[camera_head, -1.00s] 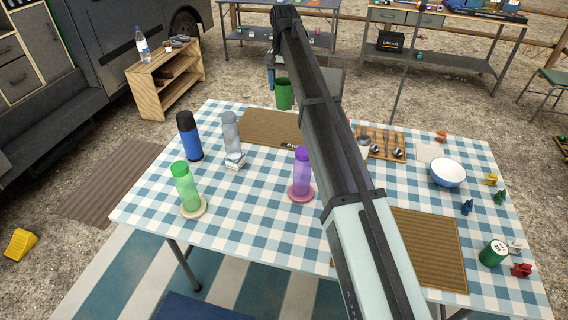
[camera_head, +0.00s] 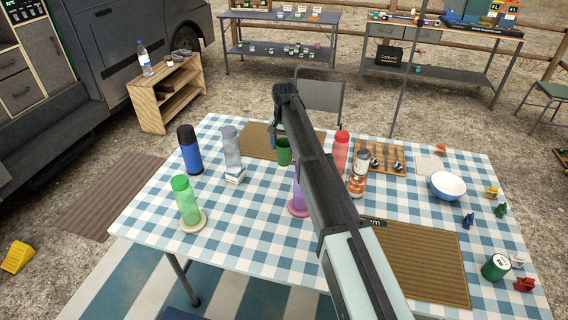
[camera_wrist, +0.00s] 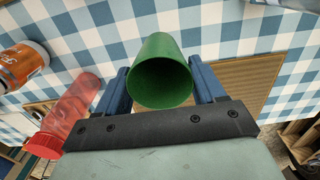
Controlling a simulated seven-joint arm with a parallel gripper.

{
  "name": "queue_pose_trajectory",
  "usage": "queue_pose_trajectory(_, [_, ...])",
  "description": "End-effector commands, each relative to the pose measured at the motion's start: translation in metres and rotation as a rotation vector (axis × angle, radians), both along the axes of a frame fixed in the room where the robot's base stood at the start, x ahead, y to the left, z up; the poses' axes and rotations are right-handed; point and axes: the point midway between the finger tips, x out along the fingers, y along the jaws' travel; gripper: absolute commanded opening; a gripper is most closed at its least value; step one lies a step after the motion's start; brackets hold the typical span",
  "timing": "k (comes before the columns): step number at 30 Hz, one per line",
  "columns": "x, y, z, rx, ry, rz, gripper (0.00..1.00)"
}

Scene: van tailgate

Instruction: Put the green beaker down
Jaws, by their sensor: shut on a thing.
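The green beaker (camera_head: 284,155) is in my gripper near the far side of the checked table. In the wrist view the beaker (camera_wrist: 160,75) sits between the two blue fingers of my gripper (camera_wrist: 162,84), its open mouth facing the camera and looking empty. The fingers are shut on its sides. In the head view the beaker overlaps the front of the far brown woven mat (camera_head: 256,142); I cannot tell whether its base touches anything. My arm hides most of the gripper there.
A red bottle (camera_head: 341,152) and an orange-labelled jar (camera_head: 357,182) stand right of my arm. A purple bottle (camera_head: 297,190) is partly behind it. A grey bottle (camera_head: 231,150), blue flask (camera_head: 189,150) and green bottle (camera_head: 185,200) stand left.

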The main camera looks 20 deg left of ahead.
Motion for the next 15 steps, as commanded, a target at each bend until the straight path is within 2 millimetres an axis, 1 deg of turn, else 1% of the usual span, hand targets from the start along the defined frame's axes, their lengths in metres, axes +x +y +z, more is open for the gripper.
queue_pose_trajectory(1, [0.0, 0.0, -0.01, 0.0, 0.001, 0.0, 0.39])
queue_pose_trajectory(3, [-0.001, 0.0, -0.021, -0.001, 0.002, 0.0, 0.39])
queue_pose_trajectory(11, [0.0, 0.0, -0.042, 0.0, 0.0, 0.0, 0.39])
queue_pose_trajectory(15, [0.0, 0.0, -0.059, 0.0, 0.001, 0.0, 0.39])
